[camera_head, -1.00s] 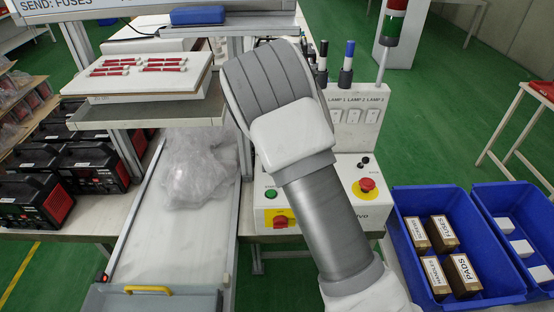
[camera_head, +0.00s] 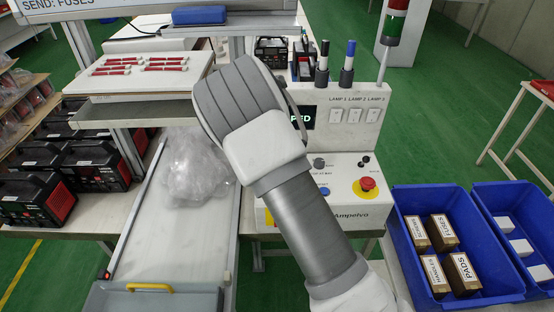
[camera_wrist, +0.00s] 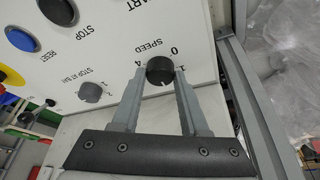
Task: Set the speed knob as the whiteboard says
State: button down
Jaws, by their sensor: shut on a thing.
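The black speed knob (camera_wrist: 160,70) is on the white control panel in the wrist view, beside the label SPEED, with a 0 and other scale numbers around it. My gripper (camera_wrist: 160,78) has its two grey fingers on either side of the knob and is shut on it. The knob's pointer is too dark to read. In the head view my arm hides the knob and gripper. The whiteboard (camera_head: 75,12) is cut off at the top left; only its bottom line, SEND: FUSES, is partly readable, and no speed value shows.
A STOP AT BAY knob (camera_wrist: 90,92) and a blue RESET button (camera_wrist: 22,40) are near my gripper. A red emergency button (camera_head: 367,184) is at the panel's right. A plastic bag (camera_head: 190,170) lies on the conveyor at left. Blue bins (camera_head: 425,292) stand at right.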

jog(key=shift+c, duration=2.1)
grip_release()
jog(key=v, duration=1.7)
jog(key=shift+r, duration=0.15)
jog(key=s+d+r+n+y, duration=0.1)
jog(key=s+d+r+y, duration=0.1)
jog(key=s+d+r, duration=0.4)
jog(key=s+d+r+n+y, duration=0.1)
jog(key=s+d+r, duration=0.2)
jog(key=s+d, duration=0.35)
jog(key=s+d+n, duration=0.1)
jog(key=s+n, duration=0.1)
jog(key=s, duration=0.7)
jog(key=s+d+r+n+t, duration=0.1)
jog(key=s+d+n, duration=0.1)
jog(key=s, duration=0.7)
jog(key=shift+s+r+t+h, duration=0.15)
jog(key=shift+r+t+h, duration=0.15)
jog(key=shift+h, duration=0.1)
